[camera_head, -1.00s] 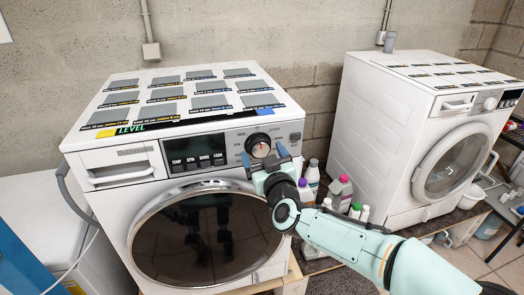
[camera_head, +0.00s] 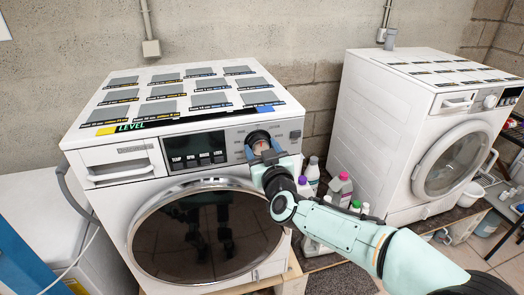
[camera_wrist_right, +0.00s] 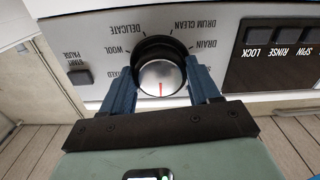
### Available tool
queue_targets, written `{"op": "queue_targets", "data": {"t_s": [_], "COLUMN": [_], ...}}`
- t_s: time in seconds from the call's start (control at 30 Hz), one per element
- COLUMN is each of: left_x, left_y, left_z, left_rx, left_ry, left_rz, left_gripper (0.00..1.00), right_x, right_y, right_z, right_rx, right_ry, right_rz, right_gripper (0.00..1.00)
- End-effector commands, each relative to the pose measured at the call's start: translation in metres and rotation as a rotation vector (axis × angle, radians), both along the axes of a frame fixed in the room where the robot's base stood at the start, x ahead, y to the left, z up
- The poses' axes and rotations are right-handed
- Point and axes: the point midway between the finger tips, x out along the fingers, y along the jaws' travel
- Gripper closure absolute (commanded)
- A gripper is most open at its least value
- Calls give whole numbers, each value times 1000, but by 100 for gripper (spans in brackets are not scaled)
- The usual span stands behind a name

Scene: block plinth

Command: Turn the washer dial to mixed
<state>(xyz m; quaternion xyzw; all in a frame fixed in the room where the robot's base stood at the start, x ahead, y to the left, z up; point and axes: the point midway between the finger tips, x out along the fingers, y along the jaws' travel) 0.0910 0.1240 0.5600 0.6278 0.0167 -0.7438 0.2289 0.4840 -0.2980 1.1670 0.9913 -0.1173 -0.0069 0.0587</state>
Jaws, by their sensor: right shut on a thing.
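The washer dial (camera_head: 259,138) is a round knob with a dark ring and a silver face on the near washer's control panel. In the right wrist view the dial (camera_wrist_right: 161,78) has a red mark pointing down in the picture. The labels around it include wool, delicate, drum clean and drain, and appear upside down. My right gripper (camera_head: 262,152) is shut on the dial, with one blue finger on each side. It also shows in the right wrist view (camera_wrist_right: 162,88). My left gripper is not in view.
The near washer (camera_head: 110,215) has a round glass door (camera_head: 200,240) below the panel. Bottles (camera_head: 340,187) stand just right of it, close to my right arm. A second white washer (camera_head: 380,130) stands further right. A start/pause button (camera_wrist_right: 79,77) sits near the dial.

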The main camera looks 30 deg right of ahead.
Motion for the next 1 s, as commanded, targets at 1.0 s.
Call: {"op": "queue_targets", "data": {"t_s": [1.0], "left_x": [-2], "left_y": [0], "left_z": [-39], "left_rx": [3], "left_ry": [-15], "left_rz": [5], "left_gripper": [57], "right_x": [0], "right_y": [2], "right_z": [-1], "right_rx": [847], "right_ry": [-203], "right_rz": [1], "right_gripper": [70]}}
